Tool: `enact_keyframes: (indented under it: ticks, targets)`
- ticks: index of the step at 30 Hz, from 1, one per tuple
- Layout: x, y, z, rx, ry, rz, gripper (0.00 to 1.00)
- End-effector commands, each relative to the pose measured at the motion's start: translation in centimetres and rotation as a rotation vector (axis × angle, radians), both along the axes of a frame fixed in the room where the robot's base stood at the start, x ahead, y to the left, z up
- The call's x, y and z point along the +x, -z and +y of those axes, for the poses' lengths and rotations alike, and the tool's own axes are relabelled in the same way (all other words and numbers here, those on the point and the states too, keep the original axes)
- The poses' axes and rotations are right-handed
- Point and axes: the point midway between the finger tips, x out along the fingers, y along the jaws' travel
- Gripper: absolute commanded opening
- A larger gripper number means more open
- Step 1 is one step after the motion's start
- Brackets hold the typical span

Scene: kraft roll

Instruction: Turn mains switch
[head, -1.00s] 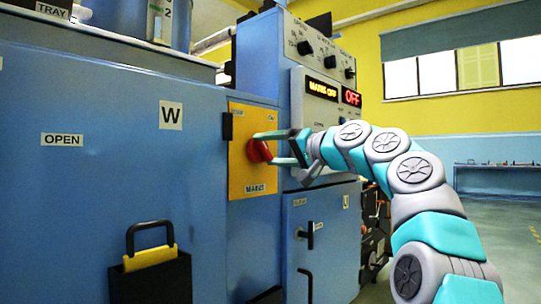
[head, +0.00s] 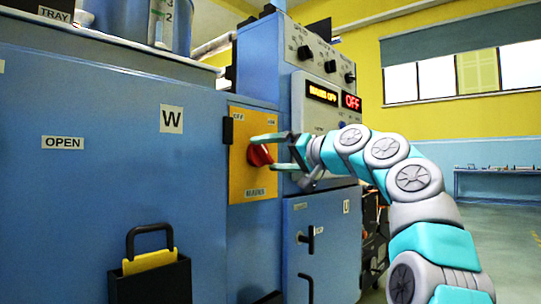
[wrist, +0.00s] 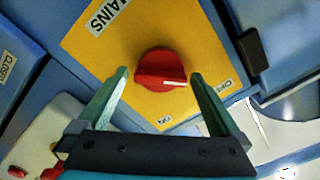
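The mains switch is a red round knob (head: 260,155) on a yellow plate (head: 240,185) marked OFF, ON and MAINS. In the wrist view the red knob (wrist: 160,66) sits between my two green fingers, and its white line points toward the OFF label (wrist: 226,86). My gripper (head: 263,152) is open, with one finger on each side of the knob; gaps show between knob and fingers in the wrist view (wrist: 158,72). The display (head: 322,93) reads MAINS OFF in yellow, and a red display (head: 351,101) beside it reads OFF.
A black block (head: 227,130) sticks out at the plate's left edge. A black pocket (head: 150,278) with a yellow item hangs on the blue cabinet (head: 75,200). Black handles (head: 309,238) are on the lower door. Open floor lies at the right.

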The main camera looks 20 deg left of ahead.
Motion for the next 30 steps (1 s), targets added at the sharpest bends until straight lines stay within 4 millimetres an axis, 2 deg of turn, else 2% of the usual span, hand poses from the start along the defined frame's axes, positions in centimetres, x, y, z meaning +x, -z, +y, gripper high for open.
enact_keyframes:
  ticks: [11,24,30]
  targets:
    - [-0.3,0.0,-0.8,0.002,0.001,0.000,1.00]
    - [-2.4,-0.1,-5.6,0.002,0.001,-0.001,1.00]
    - [-2.8,0.0,-6.9,0.000,0.000,0.001,1.00]
